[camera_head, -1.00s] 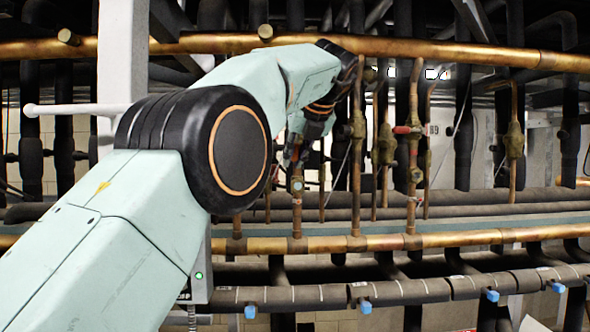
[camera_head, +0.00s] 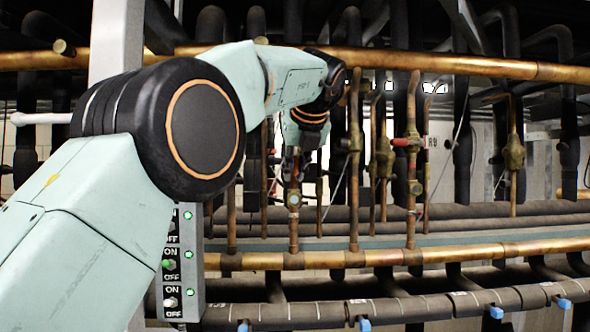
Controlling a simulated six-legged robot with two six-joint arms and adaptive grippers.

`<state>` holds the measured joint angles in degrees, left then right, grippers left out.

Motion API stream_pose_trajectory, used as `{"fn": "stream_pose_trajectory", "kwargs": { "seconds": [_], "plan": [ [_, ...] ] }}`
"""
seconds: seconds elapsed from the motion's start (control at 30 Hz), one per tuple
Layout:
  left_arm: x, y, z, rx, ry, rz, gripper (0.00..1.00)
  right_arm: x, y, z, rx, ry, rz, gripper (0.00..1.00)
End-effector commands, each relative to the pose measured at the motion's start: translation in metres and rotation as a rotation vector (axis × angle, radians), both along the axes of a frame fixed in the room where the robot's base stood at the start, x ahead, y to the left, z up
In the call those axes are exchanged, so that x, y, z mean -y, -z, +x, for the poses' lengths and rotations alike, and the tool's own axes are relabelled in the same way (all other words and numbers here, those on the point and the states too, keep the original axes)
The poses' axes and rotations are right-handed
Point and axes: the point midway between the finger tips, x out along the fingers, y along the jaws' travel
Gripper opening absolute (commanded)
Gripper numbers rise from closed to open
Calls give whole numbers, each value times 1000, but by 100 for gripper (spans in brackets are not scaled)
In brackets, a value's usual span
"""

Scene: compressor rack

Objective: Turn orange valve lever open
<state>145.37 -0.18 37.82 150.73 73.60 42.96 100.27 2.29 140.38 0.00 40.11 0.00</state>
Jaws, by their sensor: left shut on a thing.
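My left gripper (camera_head: 292,165) is at the upright copper pipe (camera_head: 294,228), just above a round fitting (camera_head: 294,199). It points down and is shut on what seems to be the valve lever there. The dark fingers hide the lever, so its colour and angle cannot be made out. A red-orange handle (camera_head: 402,142) shows on another upright pipe to the right, apart from the gripper. My right gripper is not in view.
Several upright pipes with valves stand close to the right of the gripper. A switch box (camera_head: 183,265) with green lights stands at the lower left.

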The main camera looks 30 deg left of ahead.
Motion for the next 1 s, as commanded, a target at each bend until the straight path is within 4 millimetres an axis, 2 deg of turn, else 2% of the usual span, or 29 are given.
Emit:
{"fn": "stream_pose_trajectory", "kwargs": {
  "seconds": [0.03, 0.2, 0.23, 0.5, 0.83, 1.0],
  "plan": [
    [0, -6, 1, 15, 2, 6, 0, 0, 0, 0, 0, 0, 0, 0],
    [0, -7, 2, 17, 3, 6, 0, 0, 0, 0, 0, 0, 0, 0],
    [0, -7, 2, 17, 3, 6, 16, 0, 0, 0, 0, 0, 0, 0],
    [0, -4, 2, 9, 1, 4, 38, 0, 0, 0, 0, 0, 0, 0],
    [1, -4, 1, 5, 1, 2, 38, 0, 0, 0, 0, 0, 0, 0],
    [11, -20, -10, 9, 1, 4, 38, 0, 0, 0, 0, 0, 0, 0]
  ]
}}
